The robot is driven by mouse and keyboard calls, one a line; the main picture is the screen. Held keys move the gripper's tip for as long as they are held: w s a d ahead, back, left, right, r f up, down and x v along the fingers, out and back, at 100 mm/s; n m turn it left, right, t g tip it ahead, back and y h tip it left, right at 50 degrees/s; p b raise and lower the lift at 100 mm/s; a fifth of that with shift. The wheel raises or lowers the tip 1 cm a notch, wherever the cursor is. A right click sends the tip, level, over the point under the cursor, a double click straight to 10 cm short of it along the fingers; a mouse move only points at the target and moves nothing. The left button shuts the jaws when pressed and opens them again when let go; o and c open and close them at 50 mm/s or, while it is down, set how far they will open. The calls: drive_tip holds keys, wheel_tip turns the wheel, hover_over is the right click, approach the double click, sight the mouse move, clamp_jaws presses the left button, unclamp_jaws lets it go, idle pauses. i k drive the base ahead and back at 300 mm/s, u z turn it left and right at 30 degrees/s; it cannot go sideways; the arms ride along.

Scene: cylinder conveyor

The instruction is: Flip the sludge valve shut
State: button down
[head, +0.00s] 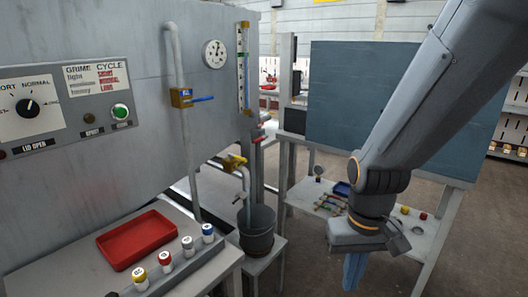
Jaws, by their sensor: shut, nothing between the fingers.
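A brass valve (234,162) sits on a pipe low on the right side of the grey machine. Its spout bends down over a dark bucket (257,232). No label naming it the sludge valve is legible, and its handle position is too small to tell. Another brass valve (181,97) with a blue lever (203,99) is on the upright pipe to the upper left; the lever points right, roughly level. My gripper (354,272) hangs pointing down at the right, with its blue fingers shut and empty. It is well to the right of both valves, touching neither.
A red tray (138,240) and several capped bottles (188,246) stand on the front left bench. A small table (410,240) with small items is behind my gripper. A dark blue panel (390,105) stands behind my arm. Open floor lies between bucket and gripper.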

sight(230, 155)
drive_tip(key=u, duration=0.05)
drive_tip(key=i, duration=0.85)
drive_tip(key=u, duration=0.6)
